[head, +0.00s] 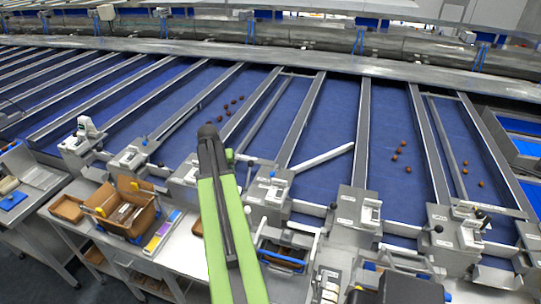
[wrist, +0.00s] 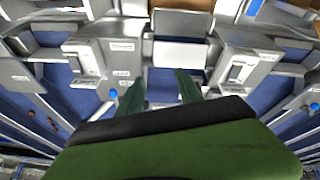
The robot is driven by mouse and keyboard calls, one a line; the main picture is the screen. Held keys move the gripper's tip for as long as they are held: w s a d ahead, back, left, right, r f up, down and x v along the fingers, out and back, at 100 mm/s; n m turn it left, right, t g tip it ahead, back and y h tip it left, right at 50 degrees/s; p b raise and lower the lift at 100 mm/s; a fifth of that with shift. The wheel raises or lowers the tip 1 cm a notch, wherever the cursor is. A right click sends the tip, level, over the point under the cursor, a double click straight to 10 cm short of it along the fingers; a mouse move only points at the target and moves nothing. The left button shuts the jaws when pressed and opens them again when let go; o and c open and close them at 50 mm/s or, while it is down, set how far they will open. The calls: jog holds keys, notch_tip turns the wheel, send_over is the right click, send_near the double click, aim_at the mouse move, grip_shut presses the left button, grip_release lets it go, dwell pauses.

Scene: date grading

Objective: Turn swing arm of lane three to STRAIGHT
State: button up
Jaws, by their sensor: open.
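The swing arms are pale bars at the near ends of the blue lanes. One swing arm (head: 322,157) slants across its lane, right of my arm in the head view. Another swing arm (head: 262,118) lies nearly along its lane. I cannot read lane numbers, so I cannot tell which is lane three. In the wrist view my gripper (wrist: 160,88) has two dark green fingers spread apart with nothing held between them. It is over the control boxes, near a left box (wrist: 97,58) and a right box (wrist: 246,65).
Grey dividers separate the lanes, with brown dates (head: 401,150) on some belts. A cardboard box (head: 128,208) stands on the bench at left. A blue-edged tray (head: 283,256) and a dark device (head: 402,288) crowd the near side right of my arm.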

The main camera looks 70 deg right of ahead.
jog(key=s+d+r+m+p, duration=0.3)
jog(key=s+d+r, duration=0.2)
jog(key=s+d, duration=0.6)
jog(key=g+b, duration=0.1)
jog(key=b, duration=1.6)
send_near(272, 173)
jog(key=shift+h, duration=0.4)
jog(key=x, duration=0.9)
jog(key=shift+a+f, duration=0.2)
jog(key=shift+a, duration=0.2)
jog(key=shift+r, duration=0.1)
jog(key=shift+c, duration=0.4)
grip_shut()
